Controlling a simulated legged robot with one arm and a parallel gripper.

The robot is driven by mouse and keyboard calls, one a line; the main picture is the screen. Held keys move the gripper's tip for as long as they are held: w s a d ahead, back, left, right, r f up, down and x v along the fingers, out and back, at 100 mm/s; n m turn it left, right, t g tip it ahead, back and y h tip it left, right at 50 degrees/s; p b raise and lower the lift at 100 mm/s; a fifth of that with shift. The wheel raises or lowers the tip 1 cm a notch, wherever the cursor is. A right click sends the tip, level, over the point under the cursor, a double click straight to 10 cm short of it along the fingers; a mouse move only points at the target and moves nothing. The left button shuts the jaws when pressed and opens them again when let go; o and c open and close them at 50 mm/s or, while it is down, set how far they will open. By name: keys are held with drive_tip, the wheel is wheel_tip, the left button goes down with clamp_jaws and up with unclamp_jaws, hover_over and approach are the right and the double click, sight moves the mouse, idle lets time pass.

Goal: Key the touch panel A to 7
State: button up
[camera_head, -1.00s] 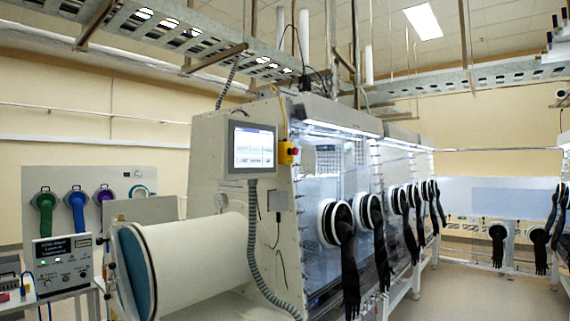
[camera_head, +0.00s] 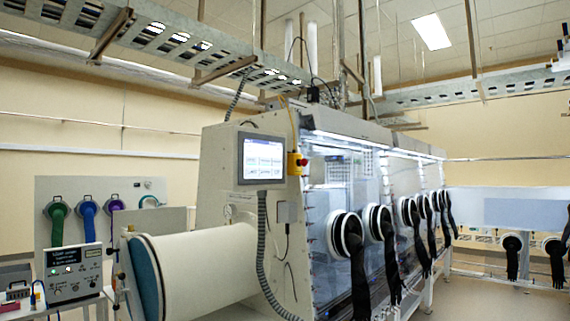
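A touch panel (camera_head: 262,158) with a lit screen is mounted on the end wall of the glovebox, left of centre. Its screen shows rows of small buttons, too small to read. No letter A can be made out on it. My gripper is not in view.
The glovebox (camera_head: 222,165) fills the middle, with black gloves (camera_head: 359,275) hanging from its ports. A white cylindrical chamber (camera_head: 200,265) juts out below the panel. An instrument box (camera_head: 72,272) stands at lower left.

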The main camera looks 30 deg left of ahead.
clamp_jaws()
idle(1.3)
